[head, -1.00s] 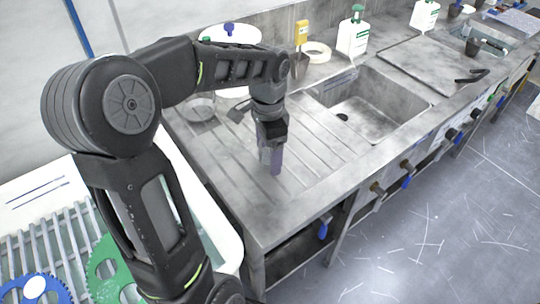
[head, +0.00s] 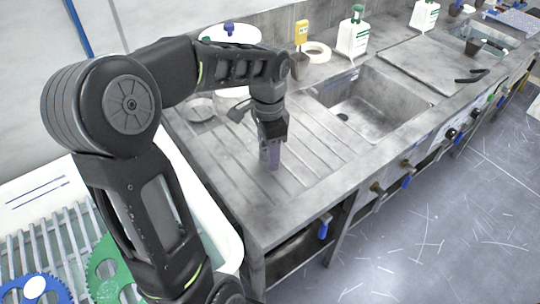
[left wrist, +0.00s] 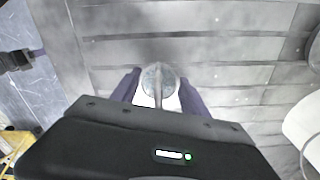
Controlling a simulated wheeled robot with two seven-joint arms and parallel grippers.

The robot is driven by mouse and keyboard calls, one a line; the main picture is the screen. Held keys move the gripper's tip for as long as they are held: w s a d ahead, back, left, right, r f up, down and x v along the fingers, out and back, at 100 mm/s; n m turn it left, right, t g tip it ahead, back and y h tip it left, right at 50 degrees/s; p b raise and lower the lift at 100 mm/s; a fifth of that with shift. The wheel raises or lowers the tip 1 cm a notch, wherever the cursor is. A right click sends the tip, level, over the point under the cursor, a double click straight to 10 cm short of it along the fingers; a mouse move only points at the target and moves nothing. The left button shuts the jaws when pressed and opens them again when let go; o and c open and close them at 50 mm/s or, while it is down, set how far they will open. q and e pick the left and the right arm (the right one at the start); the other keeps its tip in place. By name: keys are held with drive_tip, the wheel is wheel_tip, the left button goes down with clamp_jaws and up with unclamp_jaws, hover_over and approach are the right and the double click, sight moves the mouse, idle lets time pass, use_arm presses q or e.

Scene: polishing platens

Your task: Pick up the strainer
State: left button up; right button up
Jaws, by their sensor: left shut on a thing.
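My left gripper (head: 271,162) reaches over the ribbed draining board of the steel bench, its purple fingers pointing down. In the left wrist view my left gripper (left wrist: 158,84) has a small round grey strainer (left wrist: 157,77) with a thin upright bar between its fingers. The gripper is shut on it. In the head view the strainer is hidden by the fingers, and I cannot tell how far it is above the board. My right gripper is not in view.
The draining board (head: 310,150) is mostly clear. A sink basin (head: 375,105) lies to its right. A glass dish (head: 199,108) stands behind on the left. A white bottle (head: 353,38), a tape roll (head: 316,52) and a yellow-topped item (head: 301,34) stand at the back.

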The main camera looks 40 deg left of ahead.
use_arm(q)
clamp_jaws()
wheel_tip(320, 180, up, 10)
drive_tip(key=shift+r, duration=0.1)
idle(0.4)
idle(0.4)
